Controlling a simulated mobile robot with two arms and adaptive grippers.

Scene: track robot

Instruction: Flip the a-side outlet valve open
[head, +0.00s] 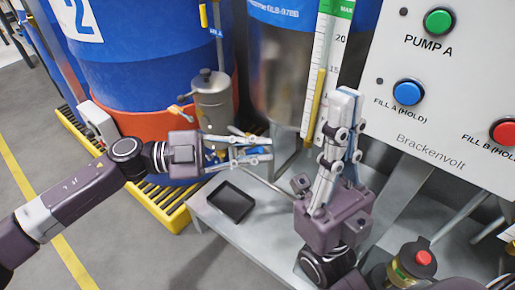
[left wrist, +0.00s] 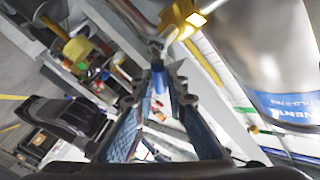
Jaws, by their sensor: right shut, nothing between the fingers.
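My left gripper (head: 268,149) reaches in from the left at the foot of the drums, its two fingers apart. In the left wrist view its fingers (left wrist: 157,98) stand either side of a short blue lever or grip (left wrist: 158,80) on a metal stem. Contact with the fingers cannot be told. A yellow fitting (left wrist: 181,20) sits just beyond it, probably part of the valve. In the head view the valve is mostly hidden behind my gripper. My right gripper (head: 346,94) points up in front of the panel, shut and empty.
Blue drums (head: 150,62) stand at the back left on a yellow-edged grating (head: 172,213). A grey canister (head: 212,100) is behind my left gripper. The button panel (head: 440,80) is right. A dark tray (head: 231,203) lies on the grey bench (head: 262,237). A red-topped device (head: 424,258) is front right.

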